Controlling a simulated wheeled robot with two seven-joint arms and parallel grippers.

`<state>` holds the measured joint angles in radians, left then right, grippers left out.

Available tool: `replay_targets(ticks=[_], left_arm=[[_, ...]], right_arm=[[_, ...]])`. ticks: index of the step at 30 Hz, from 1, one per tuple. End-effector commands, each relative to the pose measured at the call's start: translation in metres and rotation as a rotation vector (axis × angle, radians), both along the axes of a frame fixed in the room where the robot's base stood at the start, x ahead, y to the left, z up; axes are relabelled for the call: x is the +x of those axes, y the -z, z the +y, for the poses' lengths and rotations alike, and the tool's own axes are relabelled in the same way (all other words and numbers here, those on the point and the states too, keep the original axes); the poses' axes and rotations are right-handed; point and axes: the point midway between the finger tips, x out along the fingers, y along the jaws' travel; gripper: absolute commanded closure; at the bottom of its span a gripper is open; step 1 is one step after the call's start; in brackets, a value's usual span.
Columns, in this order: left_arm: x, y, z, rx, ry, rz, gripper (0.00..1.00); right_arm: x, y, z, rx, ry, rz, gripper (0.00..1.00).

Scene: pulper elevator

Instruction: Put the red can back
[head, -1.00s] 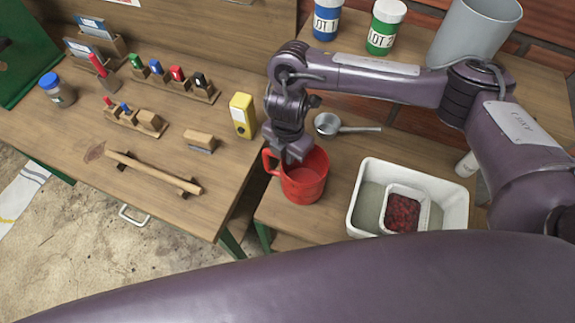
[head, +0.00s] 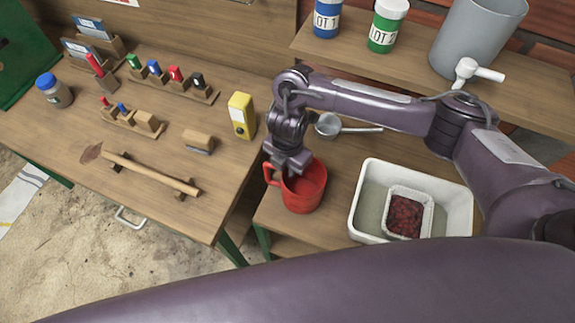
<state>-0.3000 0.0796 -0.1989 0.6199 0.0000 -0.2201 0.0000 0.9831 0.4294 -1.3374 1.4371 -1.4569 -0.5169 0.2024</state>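The red can (head: 305,193), an open cup with a side handle, is over the wooden bench at the middle of the head view. It looks upright, low at the bench's left part; I cannot tell whether its base touches the wood. My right gripper (head: 289,172) points down at the can's rim on the handle side. Its fingertips are partly hidden by the gripper body and the can, but the can has moved together with it, so it is shut on the can. My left gripper is out of view.
A white basin (head: 457,222) with a smaller tub of dark red contents stands right of the can. A metal dipper (head: 328,125) lies behind it. A yellow box (head: 241,116) stands near the left table's edge. A gap separates table and bench.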

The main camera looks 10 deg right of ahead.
Motion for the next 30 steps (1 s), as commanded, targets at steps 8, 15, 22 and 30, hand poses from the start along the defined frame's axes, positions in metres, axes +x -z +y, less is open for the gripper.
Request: replay_targets(ticks=[8, 15, 22, 30], left_arm=[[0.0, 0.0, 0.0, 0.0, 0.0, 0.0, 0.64], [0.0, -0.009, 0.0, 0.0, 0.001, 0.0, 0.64], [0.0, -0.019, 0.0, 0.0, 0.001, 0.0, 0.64], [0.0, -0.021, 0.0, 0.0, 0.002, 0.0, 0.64]], right_arm=[[0.0, 0.0, 0.0, 0.0, 0.0, 0.0, 0.76], [0.002, -0.019, 0.0, 0.001, -0.001, -0.006, 0.76], [0.003, -0.066, 0.0, -0.001, -0.004, -0.008, 0.76], [0.001, -0.108, 0.0, 0.0, -0.001, -0.004, 0.76]])
